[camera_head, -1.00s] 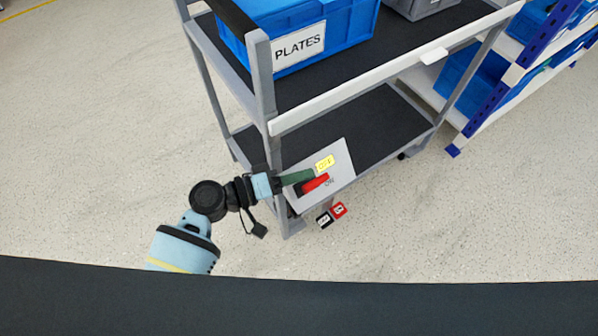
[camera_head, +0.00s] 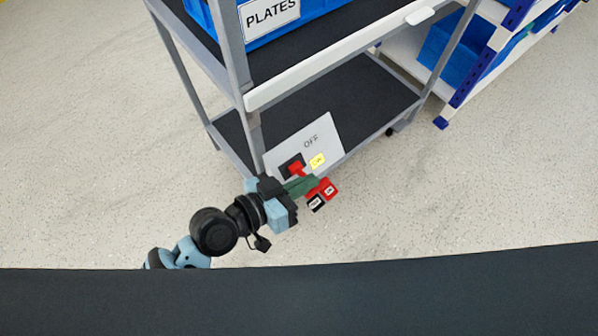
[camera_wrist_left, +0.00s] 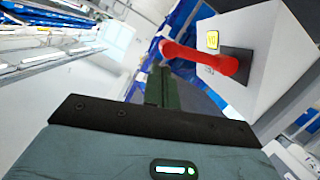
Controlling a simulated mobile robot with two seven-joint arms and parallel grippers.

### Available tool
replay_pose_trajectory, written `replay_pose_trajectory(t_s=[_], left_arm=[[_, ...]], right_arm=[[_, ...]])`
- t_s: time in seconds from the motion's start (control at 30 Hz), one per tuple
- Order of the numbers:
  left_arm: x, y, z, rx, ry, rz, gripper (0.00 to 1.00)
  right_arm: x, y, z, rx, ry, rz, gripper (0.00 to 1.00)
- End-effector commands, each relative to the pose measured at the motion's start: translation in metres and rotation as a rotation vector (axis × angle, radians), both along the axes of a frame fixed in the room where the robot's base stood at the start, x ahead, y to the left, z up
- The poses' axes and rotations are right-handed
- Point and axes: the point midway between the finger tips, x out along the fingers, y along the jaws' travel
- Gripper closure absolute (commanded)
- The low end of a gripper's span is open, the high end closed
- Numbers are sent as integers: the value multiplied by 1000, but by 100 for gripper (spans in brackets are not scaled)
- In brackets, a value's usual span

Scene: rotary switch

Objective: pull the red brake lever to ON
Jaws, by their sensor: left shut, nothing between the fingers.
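The red brake lever (camera_head: 297,167) sits on a black base on a light grey panel (camera_head: 325,133) at the cart's lower shelf. The ON label (camera_head: 317,160) is lit yellow and the OFF label (camera_head: 311,142) is plain. The lever points down toward the ON side, its end partly hidden by my fingers. In the left wrist view the red lever (camera_wrist_left: 205,57) reaches left from its base, beside the yellow label (camera_wrist_left: 213,40). My left gripper (camera_head: 305,186) is shut and empty, its green fingers just below the lever. In the wrist view the fingertips (camera_wrist_left: 159,76) are close to the lever's end; I cannot tell contact.
The grey cart's lower shelf (camera_head: 350,100) lies behind the panel. A blue PLATES box (camera_head: 272,12) is on the upper shelf. Small red (camera_head: 329,190) and black (camera_head: 317,202) tags are near the fingers. Blue-white shelving (camera_head: 470,60) stands right.

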Motion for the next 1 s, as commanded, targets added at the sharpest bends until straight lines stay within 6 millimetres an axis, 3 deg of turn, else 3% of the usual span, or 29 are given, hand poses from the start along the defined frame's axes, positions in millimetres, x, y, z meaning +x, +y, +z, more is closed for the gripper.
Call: replay_pose_trajectory(t_s=[0.3, 1.0], left_arm=[[-9, -6, -15, 130, -179, -1, 100], [-12, -9, -23, 126, -173, 1, 100]], right_arm=[[4, -1, -4, -2, -7, 1, 67], [-2, -1, -6, -4, 6, 2, 67]])
